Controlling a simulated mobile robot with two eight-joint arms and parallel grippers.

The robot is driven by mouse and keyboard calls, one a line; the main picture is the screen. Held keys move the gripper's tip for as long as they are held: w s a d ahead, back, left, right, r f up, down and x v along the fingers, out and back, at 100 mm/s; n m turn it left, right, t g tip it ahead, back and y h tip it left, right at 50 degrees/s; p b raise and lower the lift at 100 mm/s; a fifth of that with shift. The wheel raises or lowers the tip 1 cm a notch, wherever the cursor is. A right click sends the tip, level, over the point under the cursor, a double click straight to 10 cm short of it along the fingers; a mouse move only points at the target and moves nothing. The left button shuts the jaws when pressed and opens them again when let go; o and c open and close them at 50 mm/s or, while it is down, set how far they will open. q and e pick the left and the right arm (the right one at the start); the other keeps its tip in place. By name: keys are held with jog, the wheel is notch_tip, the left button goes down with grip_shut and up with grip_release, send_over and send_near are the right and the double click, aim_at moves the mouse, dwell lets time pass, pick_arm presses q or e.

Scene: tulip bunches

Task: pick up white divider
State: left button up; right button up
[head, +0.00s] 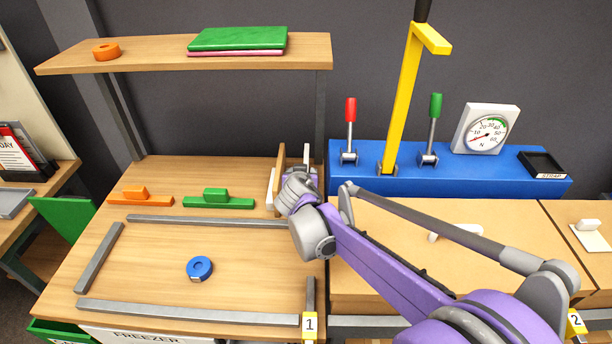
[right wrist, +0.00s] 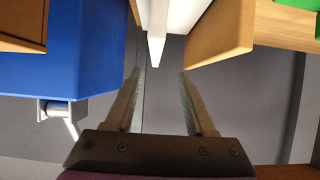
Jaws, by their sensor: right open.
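The white divider (right wrist: 168,22) is an upright white piece with a pointed end in the right wrist view. Its end lies between the two finger lines, at or just beyond the fingertips, with gaps on both sides. In the head view its top (head: 306,152) shows behind my right gripper (head: 299,180), which hides its lower part. My right gripper also shows in the right wrist view (right wrist: 159,75), open, with nothing between its pads that I can see touching. My left gripper is not in view.
A wooden panel (right wrist: 222,40) stands close beside the divider; another white piece (head: 270,188) is left of it. The blue lever base (head: 450,170) is close on the right. Green (head: 218,202) and orange (head: 140,200) dividers and a blue tape (head: 199,268) lie on the left table.

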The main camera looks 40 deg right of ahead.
jog(key=x, duration=0.3)
jog(key=shift+w+d+f, duration=0.15)
jog(key=shift+w+f, duration=0.05)
jog(key=x, duration=0.5)
jog(key=shift+s+d, duration=0.15)
jog(key=shift+d, duration=0.25)
grip_shut()
dwell(0.9)
